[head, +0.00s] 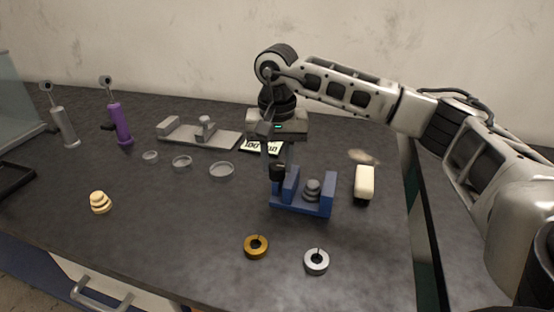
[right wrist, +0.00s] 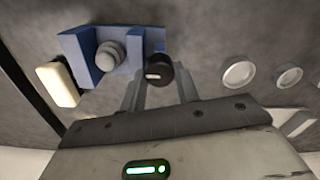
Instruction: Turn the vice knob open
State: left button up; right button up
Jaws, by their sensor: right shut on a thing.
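The blue vice (head: 303,205) stands on the dark table, right of the middle in the head view. It also shows at the upper left of the right wrist view (right wrist: 78,46). A grey stepped piece (head: 312,189) sits between its jaws. The black vice knob (head: 278,173) is at the vice's left end; in the right wrist view the knob (right wrist: 159,75) shows a pale mark. My right gripper (head: 277,160) points down over the knob and is shut on it, one finger on each side. My left gripper is not in view.
A cream block (head: 364,183) lies right of the vice. A gold ring (head: 256,246) and a silver ring (head: 317,262) lie in front. Behind are a scale (head: 261,147), a grey fixture (head: 215,138) and shallow grey rings (head: 222,170). The table's left front is mostly clear.

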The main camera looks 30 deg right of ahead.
aim_at(277, 165)
dwell(0.3)
jog(key=o, duration=1)
jog(key=shift+c, duration=0.2)
jog(key=shift+r, duration=0.1)
notch_tip(277, 165, up, 16)
jog(key=p, duration=0.1)
